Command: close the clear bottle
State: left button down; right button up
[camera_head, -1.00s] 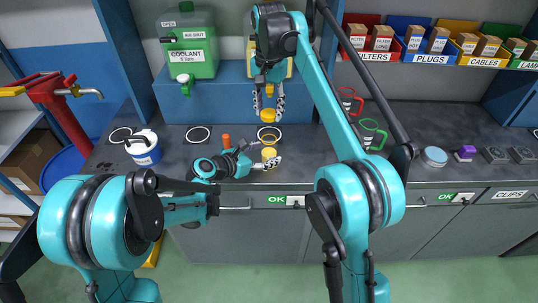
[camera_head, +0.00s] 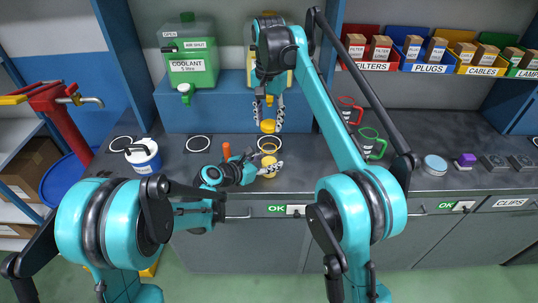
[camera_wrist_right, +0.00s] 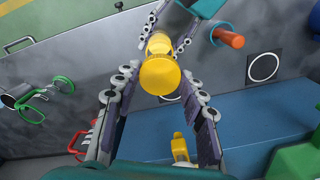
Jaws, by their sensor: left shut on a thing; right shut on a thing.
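My left gripper (camera_head: 272,169) is shut on the clear bottle (camera_head: 268,162), which shows yellow and is held low over the bench's front. My right gripper (camera_head: 268,117) points down and is shut on a yellow cap (camera_head: 267,126). The cap is above and a little behind the bottle in the head view, with a gap between them. In the right wrist view the cap (camera_wrist_right: 160,74) sits between my right fingertips and covers much of the bottle (camera_wrist_right: 160,43) beyond it. My left fingers (camera_wrist_right: 165,25) flank the bottle.
An orange peg-like thing (camera_head: 226,151) stands just left of the bottle. White rings mark the bench (camera_head: 320,160). A white-and-blue tub (camera_head: 144,157) stands left. Red (camera_head: 350,108) and green (camera_head: 372,143) handled things are right. A green coolant tank (camera_head: 188,60) stands on the blue shelf behind.

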aim_at(269, 159)
jog(key=shift+f, duration=2.2)
jog(key=shift+f, duration=0.1)
jog(key=shift+f, duration=0.8)
jog(key=shift+f, duration=0.55)
jog(key=m, duration=2.6)
jog(key=shift+w+d, duration=0.1)
